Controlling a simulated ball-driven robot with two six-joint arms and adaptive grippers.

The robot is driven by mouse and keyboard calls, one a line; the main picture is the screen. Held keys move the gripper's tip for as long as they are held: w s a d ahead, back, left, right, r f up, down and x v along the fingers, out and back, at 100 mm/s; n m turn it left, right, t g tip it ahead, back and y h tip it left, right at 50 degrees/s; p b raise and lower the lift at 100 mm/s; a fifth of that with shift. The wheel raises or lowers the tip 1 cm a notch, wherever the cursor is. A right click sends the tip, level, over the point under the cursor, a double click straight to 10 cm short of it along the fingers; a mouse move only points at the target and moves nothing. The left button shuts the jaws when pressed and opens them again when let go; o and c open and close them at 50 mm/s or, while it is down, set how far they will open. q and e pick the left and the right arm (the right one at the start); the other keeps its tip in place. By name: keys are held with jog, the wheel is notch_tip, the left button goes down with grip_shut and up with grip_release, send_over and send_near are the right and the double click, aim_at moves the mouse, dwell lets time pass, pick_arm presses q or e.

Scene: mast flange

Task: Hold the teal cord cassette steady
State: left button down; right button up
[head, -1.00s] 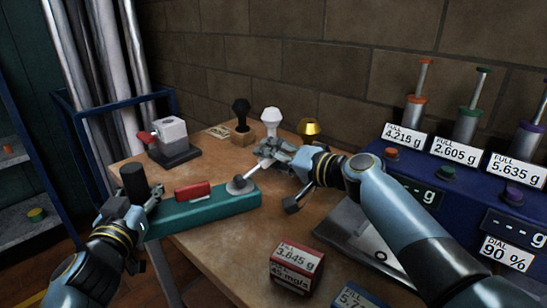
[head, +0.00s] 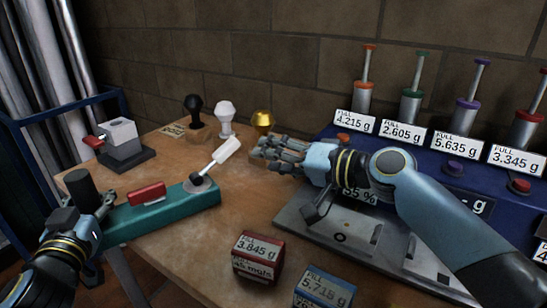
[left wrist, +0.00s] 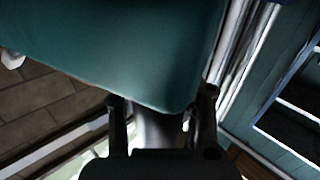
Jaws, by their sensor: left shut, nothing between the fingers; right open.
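The teal cord cassette (head: 180,208) lies on the near left of the wooden table. It carries a black cylinder, a red block (head: 147,194) and a round grey pivot whose lever ends in a white handle (head: 227,149). My left gripper (head: 106,203) is shut at the cassette's left end, with nothing held; contact with the cassette is unclear. In the left wrist view, the teal body (left wrist: 110,50) fills the top, in front of the finger parts (left wrist: 160,105). My right gripper (head: 262,152) is open and empty, just right of the white handle and apart from it.
A grey block device with a red lever (head: 121,138) stands behind the cassette. Black, white and gold knobs (head: 263,120) stand at the wall. Red (head: 257,257) and blue (head: 324,288) labelled boxes are in front. A blue dispenser console (head: 460,170) stands at right.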

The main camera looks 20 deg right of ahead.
pick_arm(q)
jog(key=c, duration=2.1)
grip_release()
jog(key=o, duration=1.1)
jog(key=shift+c, duration=0.2)
jog(key=shift+s, duration=0.1)
